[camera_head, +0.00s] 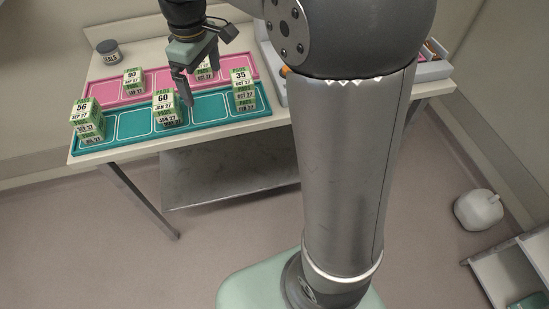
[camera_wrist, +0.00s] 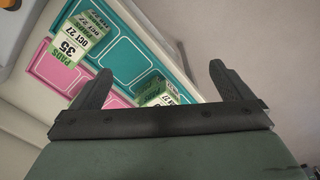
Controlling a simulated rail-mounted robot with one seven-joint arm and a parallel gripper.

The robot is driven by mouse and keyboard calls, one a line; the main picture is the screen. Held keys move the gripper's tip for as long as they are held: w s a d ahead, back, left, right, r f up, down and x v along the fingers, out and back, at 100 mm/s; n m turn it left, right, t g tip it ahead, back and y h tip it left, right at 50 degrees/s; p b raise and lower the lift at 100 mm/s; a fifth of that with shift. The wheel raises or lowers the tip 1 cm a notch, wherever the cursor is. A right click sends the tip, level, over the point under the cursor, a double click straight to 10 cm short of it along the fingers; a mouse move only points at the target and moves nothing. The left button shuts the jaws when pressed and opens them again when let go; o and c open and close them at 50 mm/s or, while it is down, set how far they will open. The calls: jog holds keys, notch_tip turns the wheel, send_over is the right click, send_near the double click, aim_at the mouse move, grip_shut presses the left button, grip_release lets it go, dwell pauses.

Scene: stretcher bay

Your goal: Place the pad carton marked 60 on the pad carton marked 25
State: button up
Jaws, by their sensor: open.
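The pad carton marked 60 (camera_head: 163,99) is green and white and tops a stack in the middle of the teal tray; the date on the carton under it is small. A carton with an unreadable label, partly hidden, shows between the fingers in the wrist view (camera_wrist: 155,90). My gripper (camera_head: 200,88) is open and empty, just right of and above the 60 carton; its two fingers also show in the wrist view (camera_wrist: 160,70). I cannot read a 25 on any carton. A carton (camera_head: 204,73) on the pink tray is partly hidden behind my gripper.
The teal tray (camera_head: 201,111) lies in front of the pink tray (camera_head: 107,93) on the table. Carton stacks marked 56 (camera_head: 83,108) and 35 (camera_head: 240,77) stand at its left and right ends. A 90 carton (camera_head: 132,76) sits on pink. A jar (camera_head: 109,52) stands behind.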

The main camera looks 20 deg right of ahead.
jog(key=s+d+f+m, duration=0.2)
jog(key=s+m, duration=0.1)
jog(key=s, duration=0.4)
jog(key=s+d+f+m, duration=0.3)
jog(key=s, duration=0.5)
jog(key=s+d+f+m, duration=0.3)
jog(key=s, duration=0.4)
jog(key=shift+s+f, duration=0.15)
jog(key=shift+s, duration=0.05)
